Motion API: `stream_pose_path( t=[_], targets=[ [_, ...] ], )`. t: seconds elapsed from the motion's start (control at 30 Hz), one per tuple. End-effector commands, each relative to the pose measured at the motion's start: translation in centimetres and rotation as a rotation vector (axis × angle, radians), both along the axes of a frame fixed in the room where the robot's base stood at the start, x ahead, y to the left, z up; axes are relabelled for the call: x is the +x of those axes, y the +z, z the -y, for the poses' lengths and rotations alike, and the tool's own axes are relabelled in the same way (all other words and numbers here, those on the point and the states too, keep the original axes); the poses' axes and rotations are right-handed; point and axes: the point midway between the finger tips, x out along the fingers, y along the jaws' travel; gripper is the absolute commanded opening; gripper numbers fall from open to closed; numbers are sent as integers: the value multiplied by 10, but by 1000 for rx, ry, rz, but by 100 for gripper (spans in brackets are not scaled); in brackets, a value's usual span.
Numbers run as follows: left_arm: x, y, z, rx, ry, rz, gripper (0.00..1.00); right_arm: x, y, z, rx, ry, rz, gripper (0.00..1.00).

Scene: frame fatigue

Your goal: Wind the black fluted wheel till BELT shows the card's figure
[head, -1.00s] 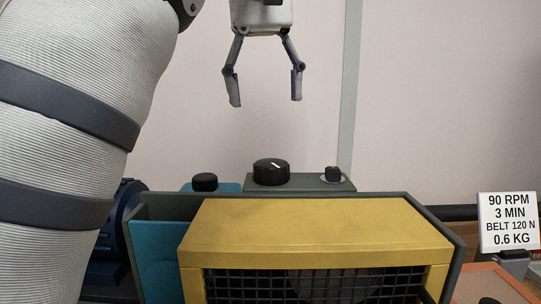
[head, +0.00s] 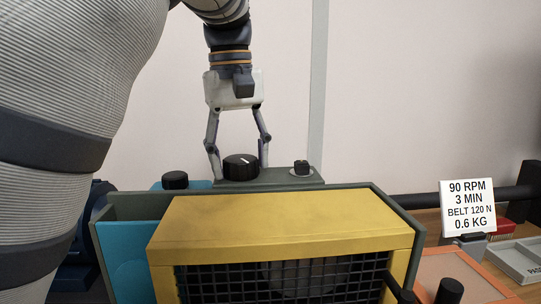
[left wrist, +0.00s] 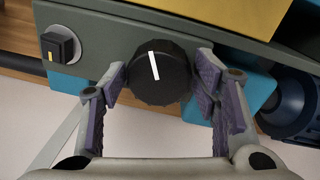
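The black fluted wheel (head: 237,168) stands on the grey-green top behind the yellow guard and bears a white mark. In the left wrist view the wheel (left wrist: 163,82) fills the upper middle, its mark nearly upright and leaning slightly left. My left gripper (head: 240,173) points down with its fingers spread on either side of the wheel. In the left wrist view the gripper (left wrist: 160,72) shows a small gap to the wheel on both sides. The card (head: 467,207) reads 90 RPM, 3 MIN, BELT 120 N, 0.6 KG. No BELT readout shows. My right gripper is out of view.
A small black square knob (head: 301,167) stands right of the wheel, a round black knob (head: 175,180) left of it. The yellow guard (head: 280,225) with black mesh fills the front. A grey tray (head: 520,262) lies at right. The wall behind is bare.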

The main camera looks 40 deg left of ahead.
Motion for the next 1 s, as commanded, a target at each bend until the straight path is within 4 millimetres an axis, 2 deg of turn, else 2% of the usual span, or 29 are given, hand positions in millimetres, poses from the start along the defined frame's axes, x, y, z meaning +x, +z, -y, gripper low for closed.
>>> stream_pose_path(
  t=[0.03, 0.1, 0.27, 0.5, 0.8, 0.83, 0.9, 1.0],
  targets=[
    [0, 0, 0, 0, 0, 0, 36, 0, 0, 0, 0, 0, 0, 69],
    [0, 0, 0, -1, 0, -1, 22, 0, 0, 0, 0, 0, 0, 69],
    [0, 0, 0, -4, -32, 0, 22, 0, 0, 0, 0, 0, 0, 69],
    [0, 0, -1, -4, -354, 0, 22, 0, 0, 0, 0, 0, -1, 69],
    [0, -1, -1, 0, -387, -2, 22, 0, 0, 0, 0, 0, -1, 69],
    [0, -1, -1, 0, -386, -2, 56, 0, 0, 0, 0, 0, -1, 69],
    [0, -1, -1, 0, -386, -2, 70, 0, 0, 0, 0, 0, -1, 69],
    [0, 0, -1, 0, -385, -2, 70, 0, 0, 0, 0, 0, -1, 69]
  ],
)
